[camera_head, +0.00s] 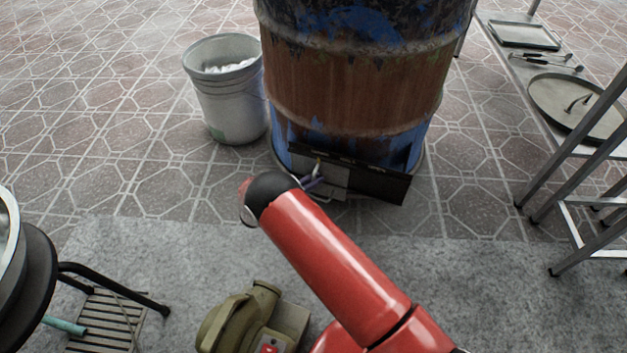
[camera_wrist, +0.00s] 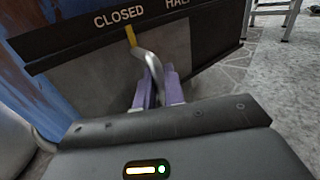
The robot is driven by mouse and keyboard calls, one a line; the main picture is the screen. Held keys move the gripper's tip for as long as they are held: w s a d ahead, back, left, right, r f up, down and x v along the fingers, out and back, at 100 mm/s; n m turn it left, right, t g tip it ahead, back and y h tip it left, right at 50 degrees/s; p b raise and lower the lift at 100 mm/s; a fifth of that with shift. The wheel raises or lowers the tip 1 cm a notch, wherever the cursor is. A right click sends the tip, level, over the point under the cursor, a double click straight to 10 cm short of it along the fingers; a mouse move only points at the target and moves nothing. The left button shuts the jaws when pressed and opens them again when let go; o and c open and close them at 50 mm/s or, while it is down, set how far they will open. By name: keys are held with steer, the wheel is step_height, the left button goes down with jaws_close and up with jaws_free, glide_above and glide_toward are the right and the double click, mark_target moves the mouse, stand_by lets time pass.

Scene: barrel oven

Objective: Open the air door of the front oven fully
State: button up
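The front oven is a rusty blue-and-brown barrel (camera_head: 350,75). Its air door (camera_head: 330,178) is a grey plate low on the front, in a dark frame (camera_head: 385,185). In the wrist view the air door (camera_wrist: 95,88) has a bent metal handle (camera_wrist: 150,62) and a yellow pointer (camera_wrist: 131,36) under the right end of the word CLOSED. My gripper's purple fingers (camera_wrist: 158,88) stand on either side of the handle and appear shut on it. In the head view my gripper (camera_head: 313,182) is at the door, partly hidden by my red arm.
A white bucket (camera_head: 225,90) stands left of the barrel. A metal table (camera_head: 520,70) with a round lid (camera_head: 578,105) and a tray stands at the right. An olive-coloured device (camera_head: 240,320) is on the floor in front. Open tiled floor lies right of the barrel.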

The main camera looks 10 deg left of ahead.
jaws_close()
steer(key=s+d+p, duration=0.3)
steer(key=d+p, duration=0.1)
steer(key=d, duration=1.3)
steer(key=shift+d, duration=0.15)
steer(key=o, duration=0.6)
jaws_free()
steer(key=shift+d, duration=0.1)
steer(key=shift+c, duration=0.2)
steer(key=v, duration=0.7)
steer(key=shift+s+a, duration=0.25)
steer(key=shift+a, duration=0.05)
